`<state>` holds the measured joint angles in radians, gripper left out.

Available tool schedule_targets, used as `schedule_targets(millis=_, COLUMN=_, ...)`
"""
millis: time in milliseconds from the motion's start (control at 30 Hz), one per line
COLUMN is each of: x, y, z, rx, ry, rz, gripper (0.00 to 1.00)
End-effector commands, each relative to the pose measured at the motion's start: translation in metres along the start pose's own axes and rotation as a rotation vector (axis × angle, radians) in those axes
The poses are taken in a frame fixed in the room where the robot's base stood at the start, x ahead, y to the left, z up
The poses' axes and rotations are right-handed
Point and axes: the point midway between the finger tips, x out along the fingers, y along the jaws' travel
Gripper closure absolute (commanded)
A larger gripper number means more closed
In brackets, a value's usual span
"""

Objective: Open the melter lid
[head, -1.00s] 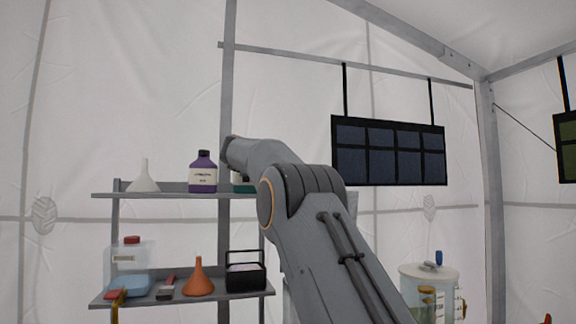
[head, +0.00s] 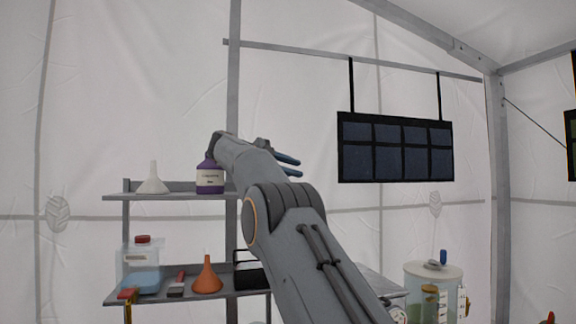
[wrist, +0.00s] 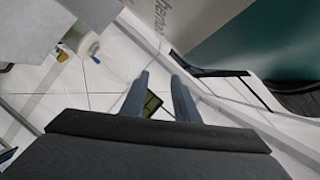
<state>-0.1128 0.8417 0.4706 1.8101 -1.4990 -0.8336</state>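What looks like the melter is a pale, drum-shaped vessel (head: 413,291) at the lower right of the head view. Its flat, light lid (head: 425,270) is shut, with a blue handle (head: 443,257) standing on top. My gripper (head: 290,166) is up in front of the shelves, left of the vessel and well above it in the picture. Its two blue fingers also show in the wrist view (wrist: 160,98), spread apart with nothing between them.
Shelves on the left hold a white funnel (head: 152,180), a purple bottle (head: 210,180), an orange funnel (head: 207,277) and a jug of blue liquid (head: 142,270). A dark panel (head: 395,150) hangs above. A teal, lettered surface (wrist: 250,40) is close in the wrist view.

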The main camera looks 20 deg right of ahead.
Motion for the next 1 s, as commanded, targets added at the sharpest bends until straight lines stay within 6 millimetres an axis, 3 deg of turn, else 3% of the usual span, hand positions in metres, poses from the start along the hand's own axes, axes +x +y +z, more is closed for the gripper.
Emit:
schedule_targets(millis=367, x=-0.017, y=-0.005, z=0.005, rx=0.001, ry=-0.001, rz=0.001, gripper=0.72)
schedule_targets(millis=1000, x=-0.017, y=-0.005, z=0.005, rx=0.001, ry=0.0, rz=0.001, gripper=0.72)
